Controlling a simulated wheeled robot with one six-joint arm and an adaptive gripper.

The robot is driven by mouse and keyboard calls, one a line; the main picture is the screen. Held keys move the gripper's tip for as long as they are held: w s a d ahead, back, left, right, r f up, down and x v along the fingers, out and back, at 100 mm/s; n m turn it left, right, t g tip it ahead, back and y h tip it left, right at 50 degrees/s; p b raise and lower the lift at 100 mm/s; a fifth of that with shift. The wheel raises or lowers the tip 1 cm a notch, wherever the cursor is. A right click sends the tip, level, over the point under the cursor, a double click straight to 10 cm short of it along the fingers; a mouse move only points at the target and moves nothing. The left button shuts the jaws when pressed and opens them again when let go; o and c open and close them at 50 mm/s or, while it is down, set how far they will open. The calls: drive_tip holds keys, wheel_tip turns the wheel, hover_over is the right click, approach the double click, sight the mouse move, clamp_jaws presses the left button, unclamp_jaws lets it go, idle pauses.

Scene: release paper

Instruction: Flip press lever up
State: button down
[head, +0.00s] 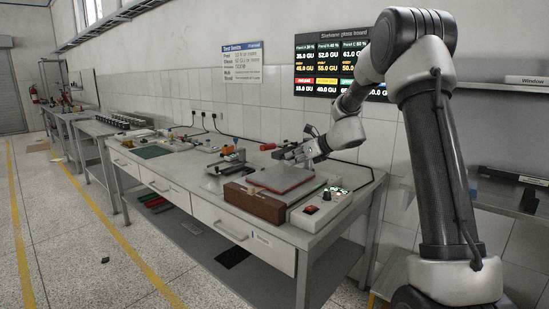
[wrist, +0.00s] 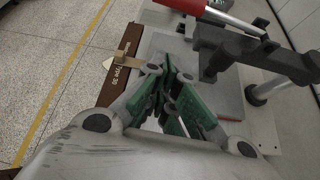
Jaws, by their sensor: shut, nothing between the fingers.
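The press has a lever with a red handle (wrist: 190,5) and a bright metal rod running to a dark bracket (wrist: 243,52) in the wrist view. The red handle also shows in the head view (head: 268,147), left of my gripper. My gripper (wrist: 172,82) is shut and empty, its green-padded fingers over the grey press plate (wrist: 206,92). In the wrist view the handle lies beyond the fingertips, apart from them. In the head view my gripper (head: 280,154) is above the press plate (head: 282,179). Part of the press is hidden behind my wrist.
A brown block (head: 253,202) marked "Type 30" lies along the press's front side. A control box (head: 321,208) with a red switch stands to the right. A device with an orange top (head: 228,160) stands left on the bench.

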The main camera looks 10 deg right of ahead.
sight(276, 146)
drive_tip(key=x, duration=0.9)
drive_tip(key=shift+w+a+f, duration=0.2)
drive_tip(key=shift+f, duration=0.15)
drive_tip(key=r, duration=0.2)
drive_tip(key=shift+w+r, duration=0.3)
drive_tip(key=shift+w+a+r, duration=0.15)
drive_tip(key=shift+w+r, duration=0.05)
drive_tip(key=shift+r, duration=0.45)
